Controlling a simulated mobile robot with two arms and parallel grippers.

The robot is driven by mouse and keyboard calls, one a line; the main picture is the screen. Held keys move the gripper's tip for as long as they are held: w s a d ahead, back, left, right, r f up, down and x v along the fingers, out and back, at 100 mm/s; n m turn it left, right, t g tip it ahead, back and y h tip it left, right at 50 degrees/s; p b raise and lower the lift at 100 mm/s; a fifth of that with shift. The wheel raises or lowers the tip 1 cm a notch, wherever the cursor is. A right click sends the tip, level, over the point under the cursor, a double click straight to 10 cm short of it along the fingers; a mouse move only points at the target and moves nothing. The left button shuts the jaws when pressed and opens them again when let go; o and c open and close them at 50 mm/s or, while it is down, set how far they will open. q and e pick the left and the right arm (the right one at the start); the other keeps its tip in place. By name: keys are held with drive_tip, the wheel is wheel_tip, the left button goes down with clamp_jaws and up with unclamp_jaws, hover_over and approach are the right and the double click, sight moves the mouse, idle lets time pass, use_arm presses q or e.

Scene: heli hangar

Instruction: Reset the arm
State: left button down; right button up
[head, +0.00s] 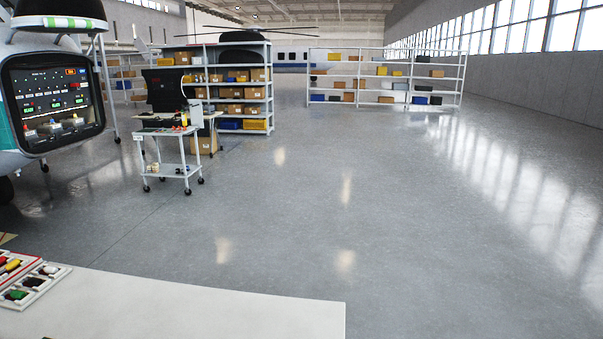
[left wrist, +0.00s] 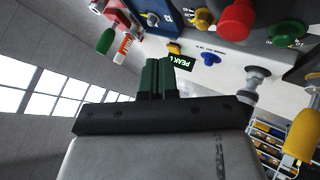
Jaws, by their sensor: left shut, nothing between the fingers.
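My left gripper (left wrist: 158,64) shows in the left wrist view, its two dark green fingers side by side and shut with nothing between them. Beyond the fingertips is a light control panel (left wrist: 220,45) with a red knob (left wrist: 237,20), a blue knob (left wrist: 210,58) and a small display with green letters (left wrist: 181,62). Whether the fingertips touch the panel I cannot tell. Neither gripper shows in the head view. My right gripper is not in view.
In the head view a white table (head: 200,312) fills the lower left, with switch panels (head: 28,285) at its edge. An instrument screen (head: 52,98) stands at the left. A cart (head: 172,170) and shelves (head: 385,82) stand farther back. The floor at right is clear.

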use_arm(q)
drive_tip(key=shift+m+g, duration=0.5)
drive_tip(key=shift+m, duration=0.4)
drive_tip(key=s+d, duration=0.2)
drive_tip(key=d, duration=0.1)
drive_tip(key=s+d, duration=0.3)
drive_tip(key=shift+s+f, duration=0.1)
drive_tip(key=s+d+r+y, duration=0.1)
drive_tip(key=s+d+r, duration=0.15)
drive_tip(key=s, duration=0.35)
drive_tip(key=s+a+r+n+y, duration=0.2)
drive_tip(key=s+a+n+y, duration=0.2)
drive_tip(key=s+a+y, duration=0.45)
wheel_tip(320, 180, down, 28)
drive_tip(key=s+a+h, duration=0.1)
drive_tip(key=s+h, duration=0.1)
drive_tip(key=s, duration=0.1)
drive_tip(key=s+a+f+g+b, duration=0.1)
drive_tip(key=s+a+f+g, duration=0.1)
drive_tip(key=s+f, duration=1.3)
drive_tip(key=shift+a+m, duration=0.4)
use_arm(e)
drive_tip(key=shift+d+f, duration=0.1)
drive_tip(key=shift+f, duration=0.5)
